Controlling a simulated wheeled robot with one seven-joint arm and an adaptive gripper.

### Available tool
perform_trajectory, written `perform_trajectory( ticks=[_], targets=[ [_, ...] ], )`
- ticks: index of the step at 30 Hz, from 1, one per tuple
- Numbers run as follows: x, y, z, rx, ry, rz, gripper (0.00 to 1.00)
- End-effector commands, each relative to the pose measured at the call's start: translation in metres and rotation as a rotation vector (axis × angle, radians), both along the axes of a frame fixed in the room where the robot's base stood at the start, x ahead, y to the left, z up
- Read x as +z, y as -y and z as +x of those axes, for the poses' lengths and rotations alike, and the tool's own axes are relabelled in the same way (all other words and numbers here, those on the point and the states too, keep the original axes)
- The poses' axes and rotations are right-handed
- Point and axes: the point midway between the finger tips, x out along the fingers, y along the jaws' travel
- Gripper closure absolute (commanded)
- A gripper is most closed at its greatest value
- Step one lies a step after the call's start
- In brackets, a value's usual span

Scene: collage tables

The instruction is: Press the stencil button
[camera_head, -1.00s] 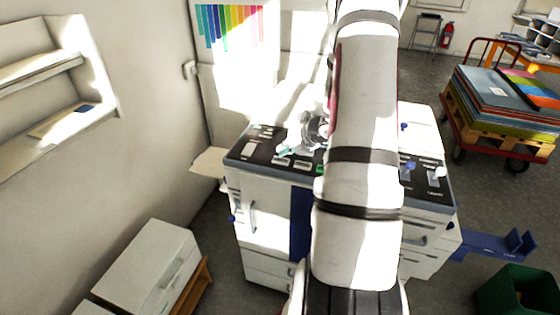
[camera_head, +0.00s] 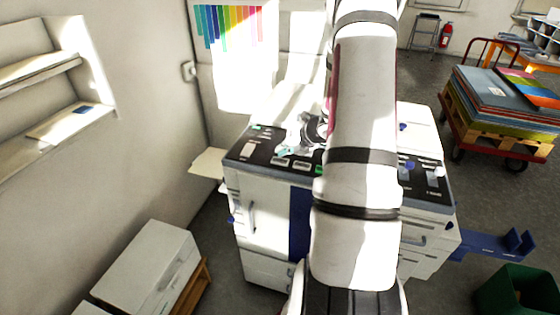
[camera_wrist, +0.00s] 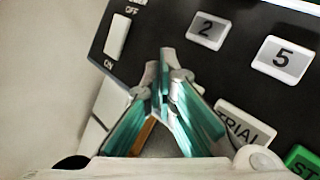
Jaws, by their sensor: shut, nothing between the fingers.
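The dark control panel (camera_head: 240,151) is on top of a white printing machine. I cannot read a stencil label on any button; the stencil button may be hidden behind my fingers. My gripper (camera_wrist: 160,65) is shut and empty, with its teal fingers over the panel between the power switch (camera_wrist: 117,37) and the keys. I cannot tell whether the fingertips touch it. An orange patch (camera_wrist: 146,133) shows partly behind the fingers.
A small tray (camera_head: 208,162) juts from the machine's left side near the wall. A white cabinet (camera_head: 145,268) stands at lower left. A loaded red cart (camera_head: 495,150) and green bin (camera_head: 520,290) are to the right.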

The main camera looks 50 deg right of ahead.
Motion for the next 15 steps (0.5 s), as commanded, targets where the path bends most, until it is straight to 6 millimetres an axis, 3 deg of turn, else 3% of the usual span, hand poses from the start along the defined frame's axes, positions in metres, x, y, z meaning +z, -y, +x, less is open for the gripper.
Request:
perform_trajectory(
  ticks=[15],
  targets=[
    [-0.0091,-0.0003,0.0005,0.000,-0.001,0.001,1.00]
  ],
)
